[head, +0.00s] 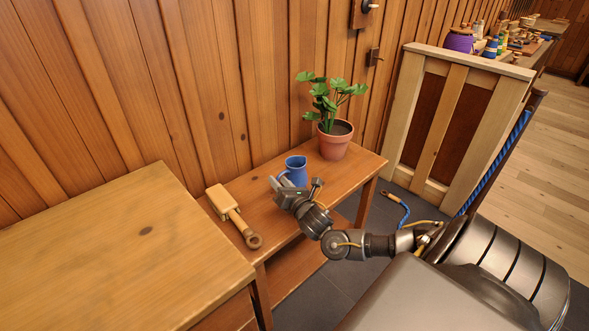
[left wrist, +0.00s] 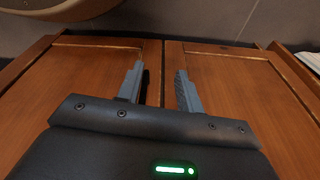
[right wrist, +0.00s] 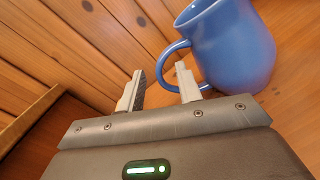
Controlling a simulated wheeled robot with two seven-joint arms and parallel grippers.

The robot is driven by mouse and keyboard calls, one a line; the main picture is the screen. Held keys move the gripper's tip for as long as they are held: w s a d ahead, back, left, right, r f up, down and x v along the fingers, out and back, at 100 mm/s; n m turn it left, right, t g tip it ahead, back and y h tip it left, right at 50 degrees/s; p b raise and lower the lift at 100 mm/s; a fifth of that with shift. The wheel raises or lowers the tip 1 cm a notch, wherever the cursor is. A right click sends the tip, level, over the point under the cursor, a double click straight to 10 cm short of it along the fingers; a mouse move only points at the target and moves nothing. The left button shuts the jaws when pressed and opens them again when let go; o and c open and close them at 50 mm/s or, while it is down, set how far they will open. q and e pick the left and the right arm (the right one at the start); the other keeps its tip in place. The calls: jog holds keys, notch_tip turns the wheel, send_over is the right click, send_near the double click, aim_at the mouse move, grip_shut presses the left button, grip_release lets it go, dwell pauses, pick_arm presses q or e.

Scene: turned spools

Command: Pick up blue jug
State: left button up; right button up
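The blue jug (head: 294,171) stands upright on the low wooden bench (head: 358,168), in front of the potted plant. My right gripper (head: 289,184) is at the jug's near side. In the right wrist view the jug (right wrist: 232,45) is at the upper right, its handle (right wrist: 172,65) reaching toward the fingers. My right gripper (right wrist: 160,85) is open, and its right finger is close to or overlapping the handle; I cannot tell if they touch. My left gripper (left wrist: 160,85) is open and empty in front of wooden cabinet doors (left wrist: 75,80). It is not seen in the head view.
A wooden mallet (head: 232,213) lies on the bench left of the jug. The potted plant (head: 334,138) stands just behind it, near the plank wall (head: 200,80). A higher wooden cabinet top (head: 110,255) is at left, bare. A wooden panel (head: 447,125) stands at right.

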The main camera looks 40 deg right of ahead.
jog(key=x, duration=0.2)
jog(key=shift+w+d+f, duration=0.1)
jog(key=shift+w, duration=0.25)
jog(key=shift+w+d, duration=0.1)
jog(key=shift+w, duration=0.35)
pick_arm(q)
jog(key=shift+w+r, duration=0.2)
jog(key=shift+r, duration=0.4)
pick_arm(e)
grip_shut()
